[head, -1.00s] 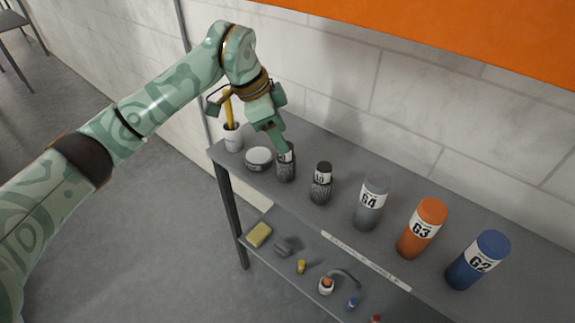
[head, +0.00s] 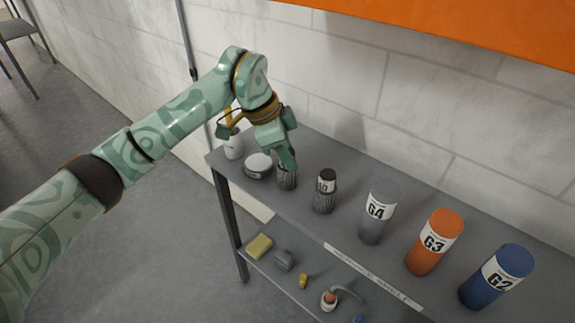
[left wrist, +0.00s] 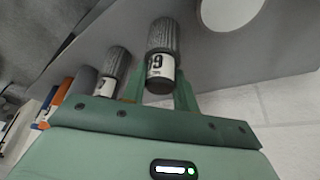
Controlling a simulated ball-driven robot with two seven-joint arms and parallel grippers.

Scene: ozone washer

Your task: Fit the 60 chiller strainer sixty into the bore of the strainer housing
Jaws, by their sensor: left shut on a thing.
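My left gripper (head: 287,168) is shut on a dark mesh cylinder (head: 287,182) that stands upright at the shelf's left part. The left wrist view shows this cylinder (left wrist: 161,40) upside down between my fingers, with a white label and dark cap; its number is partly hidden and I cannot read it fully. A similar mesh cylinder (head: 323,202), its label reading like 60, stands free just to the right. A round white-topped container (head: 258,166) stands left of the held cylinder; I cannot tell whether it is the strainer housing. No open bore is clearly visible. My right gripper is not in view.
Grey 64 (head: 378,212), orange 63 (head: 434,243) and blue 62 (head: 497,277) cylinders stand right along the shelf (head: 340,228). A white cup (head: 233,148) is at its left end. A yellow sponge (head: 259,246) and small items lie on the lower shelf.

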